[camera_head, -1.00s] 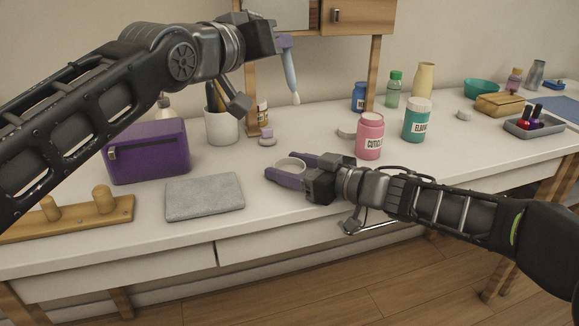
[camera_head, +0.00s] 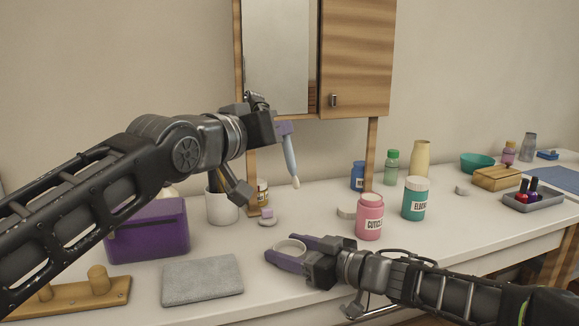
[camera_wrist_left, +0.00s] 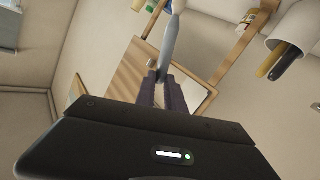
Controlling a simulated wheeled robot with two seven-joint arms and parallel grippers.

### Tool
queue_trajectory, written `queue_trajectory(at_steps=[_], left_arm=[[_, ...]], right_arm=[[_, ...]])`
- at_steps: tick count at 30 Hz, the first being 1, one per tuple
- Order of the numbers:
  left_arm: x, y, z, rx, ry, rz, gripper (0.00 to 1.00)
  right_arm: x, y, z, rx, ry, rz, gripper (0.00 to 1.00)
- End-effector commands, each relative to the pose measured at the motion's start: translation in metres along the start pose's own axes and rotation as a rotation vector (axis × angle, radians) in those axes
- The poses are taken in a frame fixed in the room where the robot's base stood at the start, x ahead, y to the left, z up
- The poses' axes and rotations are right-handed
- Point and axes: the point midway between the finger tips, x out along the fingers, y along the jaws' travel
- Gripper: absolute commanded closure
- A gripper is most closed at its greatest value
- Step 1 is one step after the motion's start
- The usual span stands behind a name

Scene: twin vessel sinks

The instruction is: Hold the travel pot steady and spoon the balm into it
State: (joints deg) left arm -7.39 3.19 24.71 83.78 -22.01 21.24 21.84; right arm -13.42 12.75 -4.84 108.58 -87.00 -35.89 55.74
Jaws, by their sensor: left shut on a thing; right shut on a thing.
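My left gripper (camera_head: 284,127) is shut on a slim blue-grey spoon (camera_head: 290,158), which hangs down with a pale tip. I cannot tell whether the tip carries balm. In the left wrist view the spoon (camera_wrist_left: 168,45) sticks out between the purple fingers. My right gripper (camera_head: 290,254) is shut on a small white round travel pot (camera_head: 290,246), upright low over or on the counter. The spoon tip is well above the pot, apart from it. A pink jar (camera_head: 369,217), its label partly readable, and a teal jar (camera_head: 414,199) labelled "ELBOW" stand to the right.
A purple case (camera_head: 150,231), grey cloth (camera_head: 202,280) and wooden peg board (camera_head: 70,297) lie left. A white cup (camera_head: 221,206) stands behind, under the mirror cabinet (camera_head: 356,60). A pale disc (camera_head: 347,212) lies by the pink jar. Bottles and a grey tray (camera_head: 533,202) are right.

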Motion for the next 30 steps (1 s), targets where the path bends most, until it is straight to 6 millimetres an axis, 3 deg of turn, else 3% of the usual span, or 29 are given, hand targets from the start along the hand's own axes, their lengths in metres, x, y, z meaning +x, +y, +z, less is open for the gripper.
queue_trajectory(at_steps=[12, 30], left_arm=[[-0.003, -0.002, 0.000, 0.017, 0.052, 0.010, 1.00], [0.009, 0.001, 0.084, 0.055, 0.149, 0.099, 1.00]], right_arm=[[0.000, 0.000, 0.000, 0.000, 0.000, 0.000, 0.79], [0.000, 0.000, 0.000, 0.000, 0.000, 0.000, 0.79]])
